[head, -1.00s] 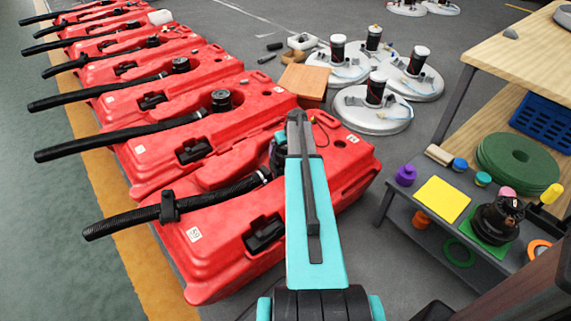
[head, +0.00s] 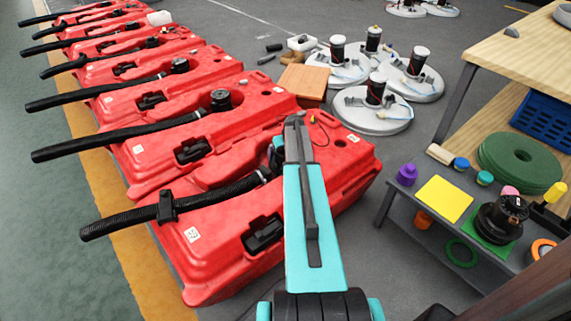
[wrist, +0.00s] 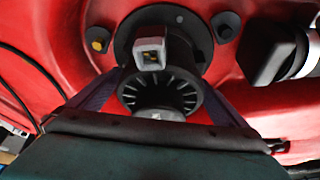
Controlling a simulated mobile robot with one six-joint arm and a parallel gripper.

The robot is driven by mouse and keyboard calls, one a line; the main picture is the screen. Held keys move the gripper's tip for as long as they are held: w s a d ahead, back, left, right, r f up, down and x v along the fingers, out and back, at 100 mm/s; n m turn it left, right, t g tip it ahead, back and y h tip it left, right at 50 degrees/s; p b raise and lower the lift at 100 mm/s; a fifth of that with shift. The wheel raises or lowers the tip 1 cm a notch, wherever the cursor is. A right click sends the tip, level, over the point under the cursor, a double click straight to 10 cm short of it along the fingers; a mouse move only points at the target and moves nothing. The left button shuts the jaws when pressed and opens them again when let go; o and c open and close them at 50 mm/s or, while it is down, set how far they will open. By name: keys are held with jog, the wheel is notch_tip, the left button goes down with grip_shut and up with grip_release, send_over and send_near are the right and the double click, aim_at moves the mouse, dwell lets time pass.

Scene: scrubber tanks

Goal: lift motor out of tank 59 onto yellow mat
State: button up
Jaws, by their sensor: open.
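Tank 59 (head: 215,262) is the nearest red tank in the head view, with a white number label on its side. Its motor (wrist: 160,92) shows in the wrist view as a black finned cylinder with a grey connector, seated in the tank's round opening. In the head view only a sliver of the motor shows beside my arm. My gripper (wrist: 162,80) is open, with one finger on each side of the motor. I cannot tell whether the fingers touch it. The yellow mat (head: 445,199) lies flat and bare on the low grey bench at the right.
A black motor (head: 500,216) stands on a green mat beside the yellow mat. Small coloured caps and a purple knob (head: 407,174) sit around. A black hose (head: 130,222) lies along tank 59. More red tanks line up behind. Grey floor lies between tank and bench.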

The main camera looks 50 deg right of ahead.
dwell(0.5)
jog(key=shift+d+r, duration=0.1)
jog(key=c, duration=1.3)
jog(key=shift+r, duration=0.1)
jog(key=shift+r+p, duration=1.5)
jog(key=shift+r, duration=3.4)
jog(key=shift+r+p, duration=2.4)
jog(key=shift+r, duration=1.1)
